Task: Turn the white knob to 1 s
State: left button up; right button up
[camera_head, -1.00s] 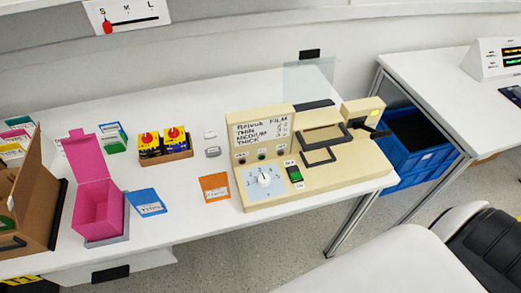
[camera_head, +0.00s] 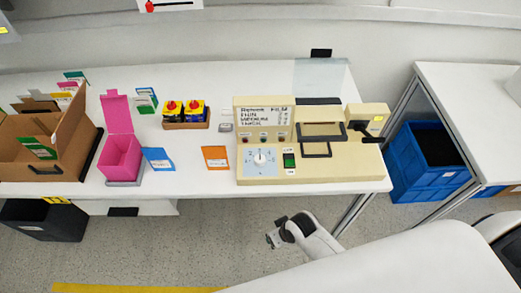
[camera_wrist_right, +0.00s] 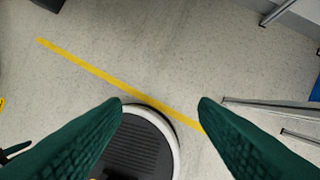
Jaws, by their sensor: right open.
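The white knob (camera_head: 261,157) sits on a light blue dial plate (camera_head: 249,168) at the front left of a beige machine (camera_head: 340,171). The dial's markings are too small to read in the head view. My right gripper (camera_head: 274,239) is low in front of the table, over the floor, below and apart from the machine. In the right wrist view its two green fingers (camera_wrist_right: 160,103) are wide apart with nothing between them, only floor and part of my round base beyond. My left gripper is not in view.
A green switch (camera_head: 289,160) is right of the dial. An orange card (camera_head: 216,157), blue card (camera_head: 158,159), pink box (camera_head: 121,158) and cardboard box (camera_head: 40,148) stand to the left. Blue crates (camera_head: 425,165) are on the right.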

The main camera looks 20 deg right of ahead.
jog(key=w+a+r+n+y+p, duration=0.1)
jog(key=w+a+r, duration=0.2)
jog(key=r, duration=0.3)
jog(key=w+a+r+y, duration=0.1)
jog(key=w+a+r, duration=0.2)
jog(key=r, duration=0.2)
notch_tip(320, 180, up, 16)
jog(key=m+g+h+p, duration=0.2)
jog(key=g+h+p, duration=0.1)
jog(key=h, duration=0.1)
send_over(260, 158)
notch_tip(260, 158, down, 11)
jog(key=shift+r+p, duration=0.1)
jog(key=shift+p, duration=0.95)
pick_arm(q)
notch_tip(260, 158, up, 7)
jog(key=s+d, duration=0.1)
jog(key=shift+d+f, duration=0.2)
pick_arm(e)
jog(key=c, duration=1)
